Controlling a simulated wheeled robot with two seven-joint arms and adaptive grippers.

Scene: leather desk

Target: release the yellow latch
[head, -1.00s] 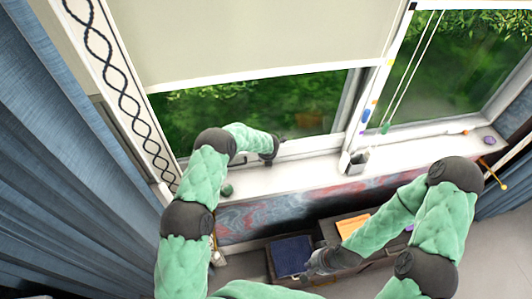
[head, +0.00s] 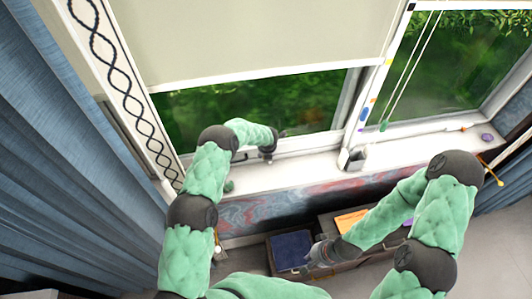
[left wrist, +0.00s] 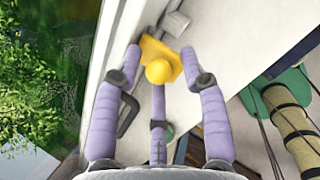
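The yellow latch (left wrist: 163,58), a flat plate with a round knob, shows in the left wrist view on the white window frame. My left gripper (left wrist: 162,62) has its purple fingers spread around it, one at each side and one at the knob's near side. I cannot tell whether any finger touches it. In the head view my left gripper (head: 272,146) is at the lower window rail, and the latch cannot be made out there. My right gripper (head: 322,254) is low over the open box below the sill; its fingers are too small to read.
Below is an open box with dark blue cloth (head: 291,251) and an orange item (head: 350,221). A blue curtain (head: 60,170) hangs left.

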